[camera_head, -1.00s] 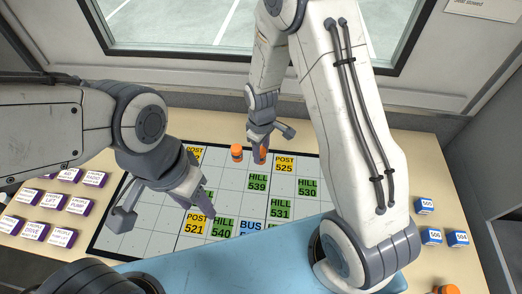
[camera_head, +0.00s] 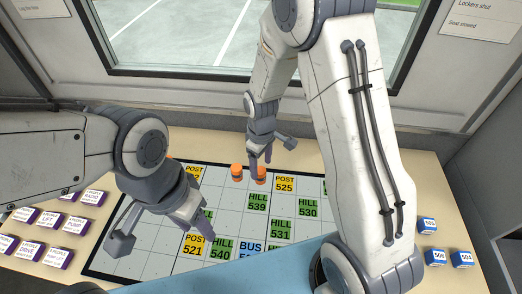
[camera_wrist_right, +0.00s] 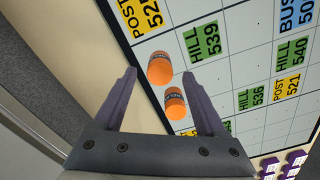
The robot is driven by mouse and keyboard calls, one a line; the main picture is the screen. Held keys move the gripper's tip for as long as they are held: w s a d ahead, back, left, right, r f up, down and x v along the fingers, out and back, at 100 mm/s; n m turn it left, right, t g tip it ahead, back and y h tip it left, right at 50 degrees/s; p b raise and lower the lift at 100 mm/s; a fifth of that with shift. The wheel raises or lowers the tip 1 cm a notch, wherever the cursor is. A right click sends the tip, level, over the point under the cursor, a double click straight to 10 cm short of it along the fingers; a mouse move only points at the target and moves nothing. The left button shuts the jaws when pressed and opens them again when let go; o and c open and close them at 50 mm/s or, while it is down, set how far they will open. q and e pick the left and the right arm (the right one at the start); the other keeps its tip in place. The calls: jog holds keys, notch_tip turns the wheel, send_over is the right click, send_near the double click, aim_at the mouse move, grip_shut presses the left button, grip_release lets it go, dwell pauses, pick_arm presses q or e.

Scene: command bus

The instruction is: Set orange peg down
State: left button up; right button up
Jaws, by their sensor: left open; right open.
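Two orange pegs with dark bands stand close together on the gridded board (camera_head: 150,238), by its far edge. The right peg (camera_head: 260,175) is just left of the POST 525 tile (camera_head: 285,183); the other peg (camera_head: 237,172) is left of it. My right gripper (camera_head: 261,160) is open at the right peg. In the right wrist view, that peg (camera_wrist_right: 160,68) shows between the spread fingertips, and the second peg (camera_wrist_right: 175,103) lies closer to the palm. Whether the fingers touch the peg cannot be told. My left gripper (camera_head: 207,222) is open and empty above the board's left part.
Green HILL tiles, such as HILL 539 (camera_head: 257,201), and yellow POST tiles lie on the board. Purple-edged label blocks (camera_head: 57,255) sit at left and blue blocks (camera_head: 436,257) at right. A window is behind the table.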

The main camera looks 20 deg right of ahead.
aim_at(261, 170)
notch_tip(261, 170, up, 8)
jog(key=s+a+r, duration=0.2)
jog(key=s, duration=0.5)
jog(key=s+a+r, duration=0.3)
jog(key=s, duration=0.4)
jog(key=s+a+r+y, duration=0.1)
jog(key=s+a+r, duration=0.1)
jog(key=s, duration=0.5)
jog(key=shift+s+a+r+m, duration=0.3)
jog(key=shift+s+a+m, duration=0.1)
jog(key=shift+a, duration=0.2)
